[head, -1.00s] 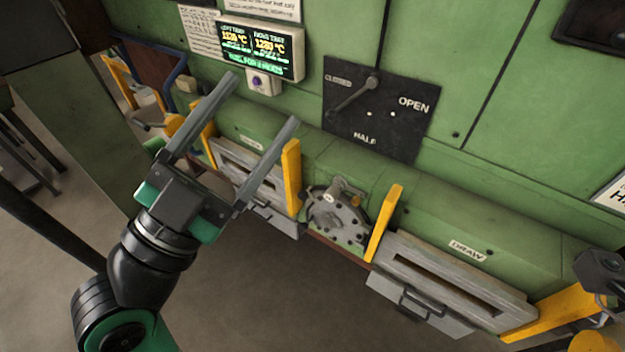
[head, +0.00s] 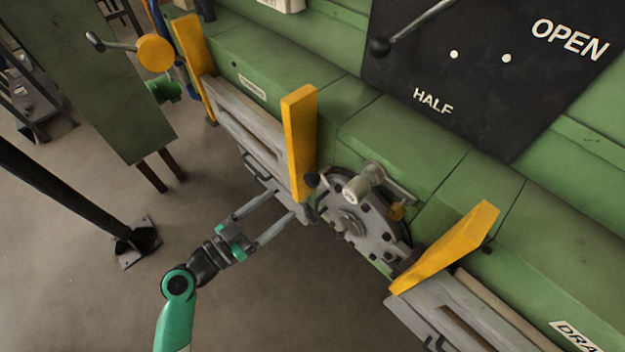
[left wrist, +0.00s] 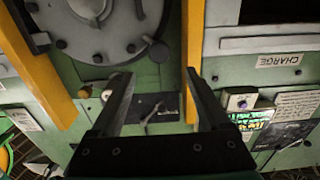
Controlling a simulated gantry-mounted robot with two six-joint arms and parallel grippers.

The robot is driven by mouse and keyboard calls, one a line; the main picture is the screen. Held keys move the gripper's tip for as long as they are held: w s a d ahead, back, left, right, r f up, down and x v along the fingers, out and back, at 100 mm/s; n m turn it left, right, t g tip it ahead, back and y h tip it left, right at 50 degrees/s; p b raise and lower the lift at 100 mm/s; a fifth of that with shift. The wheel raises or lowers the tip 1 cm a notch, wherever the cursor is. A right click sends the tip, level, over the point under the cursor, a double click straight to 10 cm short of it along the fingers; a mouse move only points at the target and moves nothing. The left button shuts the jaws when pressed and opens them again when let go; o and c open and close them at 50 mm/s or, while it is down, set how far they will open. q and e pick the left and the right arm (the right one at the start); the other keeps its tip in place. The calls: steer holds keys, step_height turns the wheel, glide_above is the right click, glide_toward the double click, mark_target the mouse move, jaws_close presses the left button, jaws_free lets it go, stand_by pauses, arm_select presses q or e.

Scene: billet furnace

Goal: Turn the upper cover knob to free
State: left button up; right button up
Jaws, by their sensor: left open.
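A round grey cover (head: 378,238) with bolts around its rim sits on the green furnace front, between two yellow posts. A dark round knob (head: 312,180) is at its upper left edge; I cannot tell for sure that this is the upper cover knob. A pale cylindrical handle (head: 362,182) stands at the cover's top. My left gripper (head: 285,204) is open and empty, left of the cover in the head view, its fingers pointing toward the furnace. In the left wrist view the cover (left wrist: 85,22) and a dark knob (left wrist: 157,50) lie beyond the open fingers. My right gripper is out of view.
Yellow posts (head: 299,140) (head: 455,248) flank the cover closely. Grey slotted door units stand outside them. A black panel (head: 470,60) with a lever, marked OPEN and HALF, is above. The floor in front is clear.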

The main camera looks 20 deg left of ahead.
mark_target(308, 181)
arm_select(q)
steer(key=x, duration=1.1)
steer(key=shift+w, duration=0.25)
jaws_close()
